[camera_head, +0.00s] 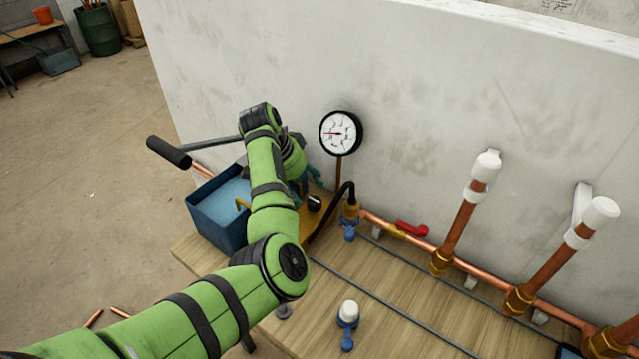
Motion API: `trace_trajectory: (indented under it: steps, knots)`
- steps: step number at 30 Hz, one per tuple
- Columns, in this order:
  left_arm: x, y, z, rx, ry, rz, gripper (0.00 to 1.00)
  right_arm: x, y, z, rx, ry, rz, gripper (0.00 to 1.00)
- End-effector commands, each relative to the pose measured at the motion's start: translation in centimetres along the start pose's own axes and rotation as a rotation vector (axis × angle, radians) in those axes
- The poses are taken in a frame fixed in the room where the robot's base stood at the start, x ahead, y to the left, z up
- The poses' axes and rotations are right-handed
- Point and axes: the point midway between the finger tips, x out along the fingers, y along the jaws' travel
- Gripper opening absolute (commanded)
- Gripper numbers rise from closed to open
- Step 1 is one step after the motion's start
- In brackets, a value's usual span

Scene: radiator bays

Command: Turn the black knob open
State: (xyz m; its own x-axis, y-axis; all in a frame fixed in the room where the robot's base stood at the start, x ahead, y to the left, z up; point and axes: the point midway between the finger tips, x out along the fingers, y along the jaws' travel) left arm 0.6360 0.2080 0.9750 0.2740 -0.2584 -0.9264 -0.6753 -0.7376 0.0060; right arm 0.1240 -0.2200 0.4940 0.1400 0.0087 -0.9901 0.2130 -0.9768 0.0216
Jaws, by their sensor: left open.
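The black knob (314,203) is small and sits low on the yellowish body of a test pump, in front of the white wall. My left arm comes in from the lower left and bends down over the pump. My left gripper (309,182) is just above and slightly left of the knob, partly hidden behind my forearm. It is open, and I see no contact with the knob. The knob's turn position is too small to read. My right gripper is out of view.
A blue water tank (216,226) and a pump lever with a black grip (168,152) are on the left. A pressure gauge (340,133) stands behind. A black hose (330,222) curves right of the knob. Copper pipes (460,234) and a red-handled valve (411,230) are further right.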

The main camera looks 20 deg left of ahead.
Motion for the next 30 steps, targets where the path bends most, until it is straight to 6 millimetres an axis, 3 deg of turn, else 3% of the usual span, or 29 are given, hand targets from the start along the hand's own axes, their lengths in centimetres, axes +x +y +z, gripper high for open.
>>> trace_trajectory:
  steps: [5, 9, 13, 17, 24, 28, 29, 30]
  knots:
    - [1.3, 0.1, -0.1, 0.001, 0.000, 0.005, 0.60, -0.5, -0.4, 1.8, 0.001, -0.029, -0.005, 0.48]
    - [3.5, 0.1, -0.1, 0.001, -0.001, 0.005, 0.60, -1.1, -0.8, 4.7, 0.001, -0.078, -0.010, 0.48]
    - [5.3, 0.1, 0.0, 0.000, 0.000, 0.003, 0.60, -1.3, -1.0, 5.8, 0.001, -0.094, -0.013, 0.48]
    - [6.4, 0.0, -0.1, 0.000, 0.001, 0.001, 0.60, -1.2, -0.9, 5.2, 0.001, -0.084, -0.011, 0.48]
    - [7.0, 0.0, -0.1, -0.001, 0.002, -0.001, 0.60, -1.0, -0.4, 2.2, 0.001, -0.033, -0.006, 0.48]
    - [7.0, 0.0, -0.1, -0.001, 0.002, -0.001, 0.60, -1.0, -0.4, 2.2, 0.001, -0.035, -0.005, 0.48]
    - [7.0, 0.0, -0.1, -0.001, 0.002, -0.001, 0.52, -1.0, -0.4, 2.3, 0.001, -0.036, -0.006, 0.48]
    - [7.0, 0.0, -0.1, -0.001, 0.002, -0.001, 0.36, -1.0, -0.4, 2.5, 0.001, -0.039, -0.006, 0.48]
